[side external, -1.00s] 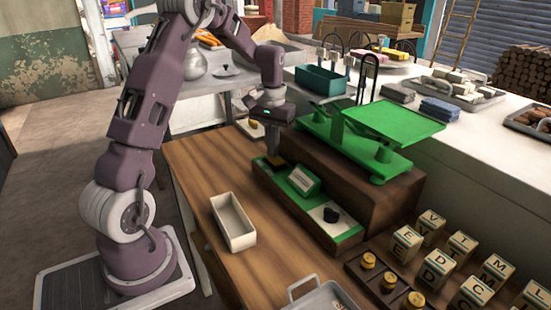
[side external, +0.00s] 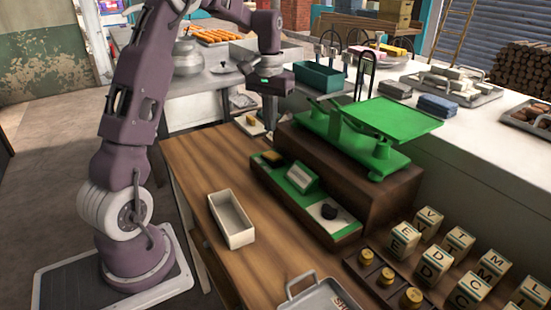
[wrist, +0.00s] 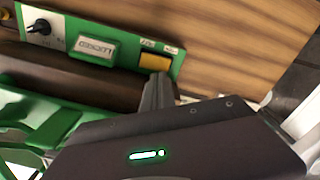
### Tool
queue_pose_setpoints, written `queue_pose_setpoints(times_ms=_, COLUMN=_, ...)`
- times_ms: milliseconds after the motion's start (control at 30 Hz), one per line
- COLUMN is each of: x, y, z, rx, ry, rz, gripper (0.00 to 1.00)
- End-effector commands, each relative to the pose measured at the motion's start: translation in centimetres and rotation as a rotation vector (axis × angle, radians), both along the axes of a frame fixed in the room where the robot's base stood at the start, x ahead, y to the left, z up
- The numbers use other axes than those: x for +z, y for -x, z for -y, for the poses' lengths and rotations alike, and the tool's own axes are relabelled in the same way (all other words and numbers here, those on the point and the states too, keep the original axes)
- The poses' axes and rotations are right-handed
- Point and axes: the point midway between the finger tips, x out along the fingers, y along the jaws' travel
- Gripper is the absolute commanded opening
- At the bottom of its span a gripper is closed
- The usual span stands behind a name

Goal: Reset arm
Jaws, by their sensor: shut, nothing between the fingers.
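My gripper (side external: 270,122) is shut and empty. It hangs in the air above the far end of the control panel, and my arm is raised behind it. The green control panel (side external: 345,233) sits on the wooden table in front of the scale's block. It carries a yellow button (side external: 272,157), a labelled green block (side external: 301,178) and a black knob (side external: 328,211). In the wrist view the closed fingers (wrist: 158,82) appear near the yellow button (wrist: 155,61); the knob (wrist: 40,26) is at the upper left.
The green scale (side external: 395,117) stands on a brown block right of my gripper. A white open box (side external: 231,220) lies on the wooden table (side external: 200,160). Lettered cubes (side external: 437,262), brass weights (side external: 387,277) and a metal tray (side external: 325,297) are at the front right.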

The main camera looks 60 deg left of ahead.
Motion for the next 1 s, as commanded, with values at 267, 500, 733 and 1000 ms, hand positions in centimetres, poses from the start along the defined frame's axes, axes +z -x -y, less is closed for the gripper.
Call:
queue_pose_setpoints(times_ms=267, x=8.5, y=6.6, z=12.0, rx=-0.201, ry=-0.073, rz=0.178, gripper=0.0)
queue_pose_setpoints(times_ms=500, x=9.2, y=19.3, z=21.3, rx=-0.435, ry=-0.12, rz=0.4, gripper=0.0)
queue_pose_setpoints(times_ms=733, x=7.2, y=23.7, z=22.9, rx=-0.513, ry=-0.127, rz=0.481, gripper=0.0)
queue_pose_setpoints(times_ms=1000, x=7.2, y=23.8, z=23.0, rx=-0.514, ry=-0.127, rz=0.481, gripper=0.0)
